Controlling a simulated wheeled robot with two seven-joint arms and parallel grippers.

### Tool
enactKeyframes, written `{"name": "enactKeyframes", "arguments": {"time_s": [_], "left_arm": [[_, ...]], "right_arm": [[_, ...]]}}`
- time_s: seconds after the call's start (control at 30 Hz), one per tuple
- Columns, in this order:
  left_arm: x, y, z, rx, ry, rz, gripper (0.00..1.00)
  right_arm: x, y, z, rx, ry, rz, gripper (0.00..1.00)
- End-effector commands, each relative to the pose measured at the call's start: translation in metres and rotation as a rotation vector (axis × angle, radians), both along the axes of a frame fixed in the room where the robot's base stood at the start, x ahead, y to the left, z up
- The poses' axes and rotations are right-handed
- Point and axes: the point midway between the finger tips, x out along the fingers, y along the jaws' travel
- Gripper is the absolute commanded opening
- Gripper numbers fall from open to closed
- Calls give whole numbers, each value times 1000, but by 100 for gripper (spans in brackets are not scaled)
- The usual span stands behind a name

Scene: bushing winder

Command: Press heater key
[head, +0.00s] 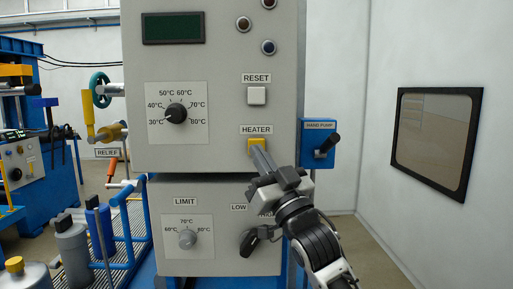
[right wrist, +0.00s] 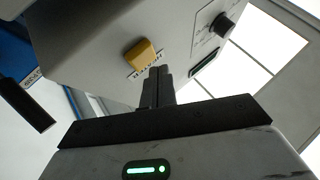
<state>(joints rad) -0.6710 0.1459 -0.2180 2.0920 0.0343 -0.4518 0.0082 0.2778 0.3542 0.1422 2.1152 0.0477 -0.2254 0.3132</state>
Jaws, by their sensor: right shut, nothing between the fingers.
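The yellow heater key (head: 256,145) sits under the HEATER label on the grey control cabinet, below the white reset key. My right gripper (head: 262,157) is shut and empty, with its fingertips overlapping the lower part of the key in the head view. In the right wrist view the yellow key (right wrist: 142,55) is fully visible. The shut fingers (right wrist: 155,72) end just beside and below it there, seemingly a small way off; contact cannot be told for sure. My left gripper is not in view.
The white reset key (head: 257,95) is above. A black temperature knob (head: 176,113) is to the left, and the blue hand pump box (head: 318,145) is close on the right. A lower panel with a limit knob (head: 187,239) lies below. A framed window (head: 436,140) is on the right wall.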

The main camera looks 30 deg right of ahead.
Motion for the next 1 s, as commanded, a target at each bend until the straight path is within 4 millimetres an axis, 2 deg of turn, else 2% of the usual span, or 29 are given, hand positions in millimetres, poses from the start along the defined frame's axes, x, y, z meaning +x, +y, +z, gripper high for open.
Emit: {"name": "enactKeyframes", "arguments": {"time_s": [1.0], "left_arm": [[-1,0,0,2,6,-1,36]], "right_arm": [[7,-4,0,0,0,0,0]]}}
